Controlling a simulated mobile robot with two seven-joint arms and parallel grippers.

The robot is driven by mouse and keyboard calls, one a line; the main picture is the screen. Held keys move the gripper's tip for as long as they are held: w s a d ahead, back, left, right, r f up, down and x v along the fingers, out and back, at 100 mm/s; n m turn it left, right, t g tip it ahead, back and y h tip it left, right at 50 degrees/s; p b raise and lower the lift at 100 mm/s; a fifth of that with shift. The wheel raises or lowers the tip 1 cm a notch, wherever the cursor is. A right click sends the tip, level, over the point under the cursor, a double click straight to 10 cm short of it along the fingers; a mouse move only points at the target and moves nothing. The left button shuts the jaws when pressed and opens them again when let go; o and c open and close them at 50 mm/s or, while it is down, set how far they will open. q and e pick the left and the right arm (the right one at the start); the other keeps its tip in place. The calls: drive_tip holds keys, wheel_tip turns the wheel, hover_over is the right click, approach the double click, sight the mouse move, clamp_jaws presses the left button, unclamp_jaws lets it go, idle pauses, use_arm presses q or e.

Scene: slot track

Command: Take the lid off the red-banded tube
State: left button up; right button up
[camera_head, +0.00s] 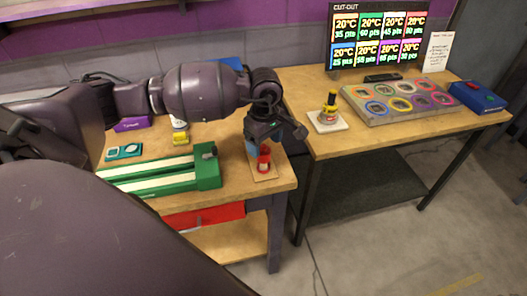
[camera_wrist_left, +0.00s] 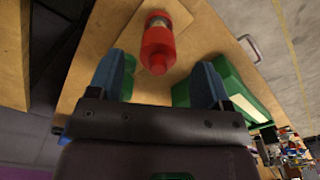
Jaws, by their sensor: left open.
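The red-banded tube (camera_head: 263,163) stands upright on a tan pad near the right end of the left workbench. In the left wrist view the tube (camera_wrist_left: 158,28) has a red part nearest the camera, which looks like its lid (camera_wrist_left: 157,52); the seam is too small to tell. My left gripper (camera_head: 275,142) is above the tube, with its blue fingers spread. In the left wrist view the gripper (camera_wrist_left: 159,68) is open, with one finger to each side of the tube's line and clear gaps. My right gripper is not in view.
A green slotted track (camera_head: 205,170) lies just left of the tube. A teal tray (camera_head: 124,152), a yellow-and-white item (camera_head: 180,137) and a purple box (camera_head: 131,125) lie farther left. The right table (camera_head: 340,140) holds a grey holder with coloured rings (camera_head: 400,115).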

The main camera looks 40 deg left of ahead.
sight(265, 146)
use_arm(q)
wheel_tip(265, 146, down, 4)
drive_tip(key=shift+f, duration=0.15)
drive_tip(key=c, duration=1)
